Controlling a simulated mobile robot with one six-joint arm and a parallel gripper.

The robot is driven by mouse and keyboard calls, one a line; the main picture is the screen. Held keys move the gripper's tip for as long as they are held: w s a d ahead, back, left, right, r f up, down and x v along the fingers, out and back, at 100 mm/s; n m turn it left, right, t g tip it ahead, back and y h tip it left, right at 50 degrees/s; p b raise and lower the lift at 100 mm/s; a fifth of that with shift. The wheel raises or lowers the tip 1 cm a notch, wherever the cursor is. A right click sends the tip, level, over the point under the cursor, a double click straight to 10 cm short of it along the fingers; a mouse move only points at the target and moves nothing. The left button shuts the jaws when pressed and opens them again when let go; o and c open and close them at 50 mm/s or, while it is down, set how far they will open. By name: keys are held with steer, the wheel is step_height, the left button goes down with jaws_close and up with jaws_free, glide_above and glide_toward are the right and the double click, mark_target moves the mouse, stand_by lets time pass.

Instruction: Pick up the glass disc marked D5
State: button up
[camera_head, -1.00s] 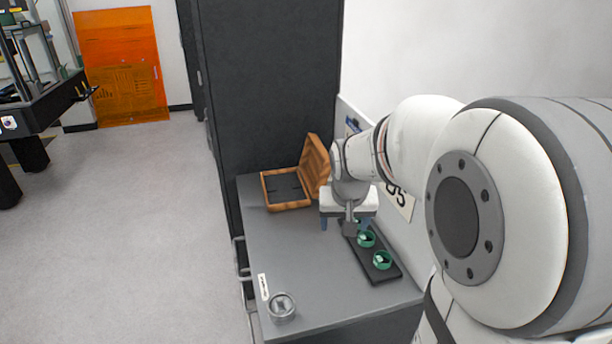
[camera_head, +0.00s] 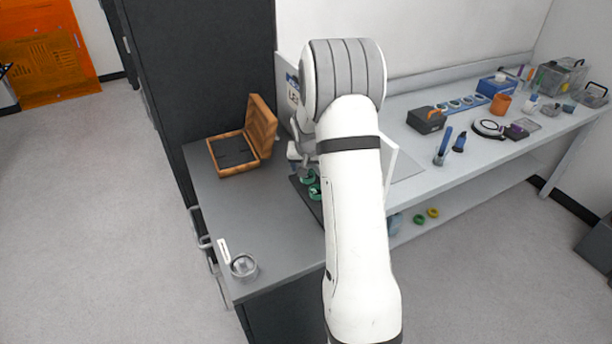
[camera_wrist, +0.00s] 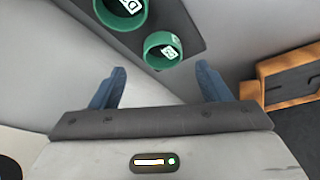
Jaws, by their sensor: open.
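Two green ring-shaped holders with white labels sit on a dark tray (camera_wrist: 190,22). In the wrist view the nearer holder (camera_wrist: 160,50) has a label that starts with D, its digit unclear. The other holder (camera_wrist: 122,10) is cut off by the top edge. I cannot tell which one is D5, and the glass itself is hard to make out. My gripper (camera_wrist: 160,82) is open and empty, its blue fingers apart, with the nearer holder just beyond the gap. In the head view my arm partly hides the tray and holders (camera_head: 312,190).
An open wooden case (camera_head: 236,168) with a dark lining stands at the back of the grey cabinet top (camera_head: 245,212). A clear round dish (camera_head: 243,266) sits near its front edge beside a white label. A white bench (camera_head: 410,165) with tools is at right.

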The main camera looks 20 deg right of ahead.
steer(key=shift+p+x, duration=0.7)
steer(key=shift+x, duration=1.4)
steer(key=shift+a, duration=0.2)
steer(key=shift+c, duration=0.3)
steer(key=c, duration=1)
